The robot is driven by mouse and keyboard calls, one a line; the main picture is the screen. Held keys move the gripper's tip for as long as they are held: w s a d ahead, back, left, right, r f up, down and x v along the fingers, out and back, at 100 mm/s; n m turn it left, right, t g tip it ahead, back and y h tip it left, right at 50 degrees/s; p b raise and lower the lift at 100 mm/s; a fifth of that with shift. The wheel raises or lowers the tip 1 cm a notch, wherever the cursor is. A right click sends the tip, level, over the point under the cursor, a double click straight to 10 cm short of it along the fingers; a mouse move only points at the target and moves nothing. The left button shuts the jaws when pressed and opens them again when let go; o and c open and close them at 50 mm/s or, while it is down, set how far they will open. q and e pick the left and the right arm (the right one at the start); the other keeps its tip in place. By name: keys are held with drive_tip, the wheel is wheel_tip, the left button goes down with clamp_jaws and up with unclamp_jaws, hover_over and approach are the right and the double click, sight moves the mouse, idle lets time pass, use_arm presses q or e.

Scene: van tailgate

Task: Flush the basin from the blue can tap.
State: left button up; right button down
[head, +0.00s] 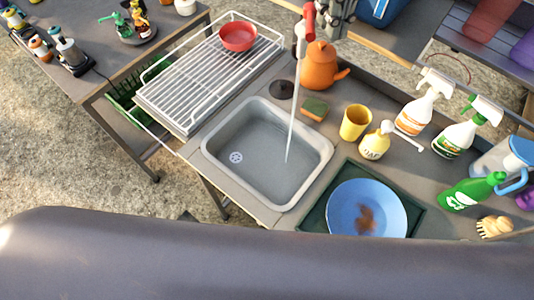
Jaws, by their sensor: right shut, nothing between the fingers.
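The grey basin (213,150) is set in the worktop, with a pale drain (236,157) in its floor. A tap with a red lever (309,18) and pale spout stands above it at the top. A thin pale stream of water (294,115) runs from the spout into the basin. Part of the blue can (380,10) shows at the top edge; its join to the tap is hidden. My right gripper (336,18) is close beside the tap on its right, shut and empty. I cannot tell whether it touches the lever. My left gripper is out of view.
Left of the basin is a white rack (200,85) with a red bowl (238,36). To the right stand an orange kettle (319,68), sponge (314,109), yellow cup (355,122), soap pump (375,145) and spray bottles (415,112). A blue plate (345,195) with a brown stain lies in front.

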wheel_tip(320, 180, up, 3)
drive_tip(key=shift+d+f+p, duration=0.1)
drive_tip(key=shift+p, duration=0.45)
drive_tip(key=s+a, duration=0.1)
drive_tip(key=a, duration=0.5)
drive_tip(key=shift+a, duration=0.35)
wheel_tip(320, 180, down, 5)
drive_tip(key=b, duration=0.3)
drive_tip(key=shift+r, duration=0.2)
